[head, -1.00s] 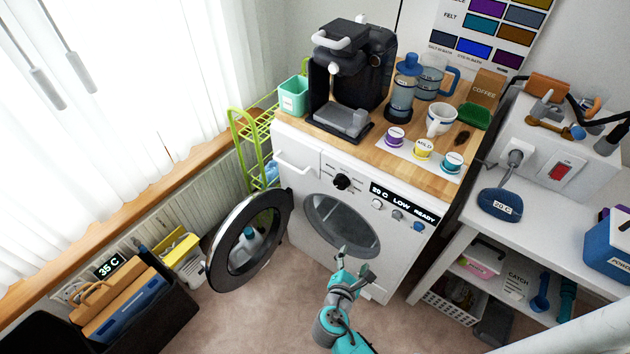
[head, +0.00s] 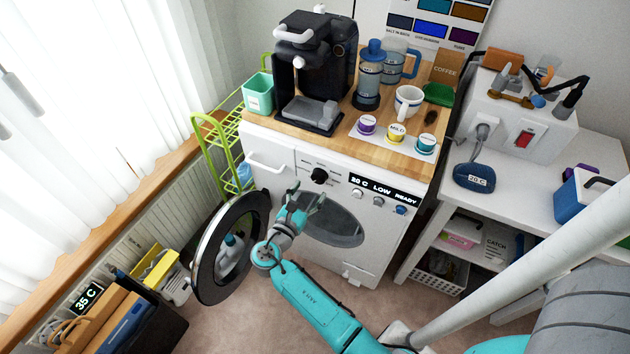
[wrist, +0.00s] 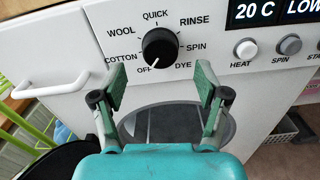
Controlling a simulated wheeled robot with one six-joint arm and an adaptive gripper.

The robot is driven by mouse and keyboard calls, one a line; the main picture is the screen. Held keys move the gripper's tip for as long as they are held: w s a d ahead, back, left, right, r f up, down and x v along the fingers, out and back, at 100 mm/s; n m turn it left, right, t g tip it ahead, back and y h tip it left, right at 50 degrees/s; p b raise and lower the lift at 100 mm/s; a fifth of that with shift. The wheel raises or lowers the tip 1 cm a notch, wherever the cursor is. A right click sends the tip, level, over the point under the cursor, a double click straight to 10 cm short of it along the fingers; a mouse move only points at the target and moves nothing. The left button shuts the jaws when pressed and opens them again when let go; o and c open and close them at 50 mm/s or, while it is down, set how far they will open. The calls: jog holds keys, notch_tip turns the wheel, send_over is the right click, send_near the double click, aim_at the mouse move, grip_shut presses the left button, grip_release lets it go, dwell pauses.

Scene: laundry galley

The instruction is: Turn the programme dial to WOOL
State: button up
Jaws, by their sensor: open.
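The black programme dial (wrist: 160,48) is on the white washing machine's front panel, and it also shows in the head view (head: 319,176). Printed around it are OFF, COTTON, WOOL, QUICK, RINSE, SPIN and DYE. Its white pointer line aims down and slightly left, towards OFF. The WOOL label (wrist: 121,31) is at the dial's upper left. My gripper (wrist: 160,82) is open and empty. In the wrist view its two fingers are spread to either side just below the dial. In the head view my gripper (head: 309,194) is in front of the machine, below the dial, apart from it.
The machine's round door (head: 204,262) hangs open on the left. The display (head: 385,189) reads 20 C LOW READY, with several buttons below it. The detergent drawer handle (head: 266,164) is left of the dial. A coffee machine (head: 322,60) stands on the wooden top.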

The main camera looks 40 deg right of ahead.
aim_at(317, 180)
jog(key=shift+x, duration=2.45)
jog(key=c, duration=1.1)
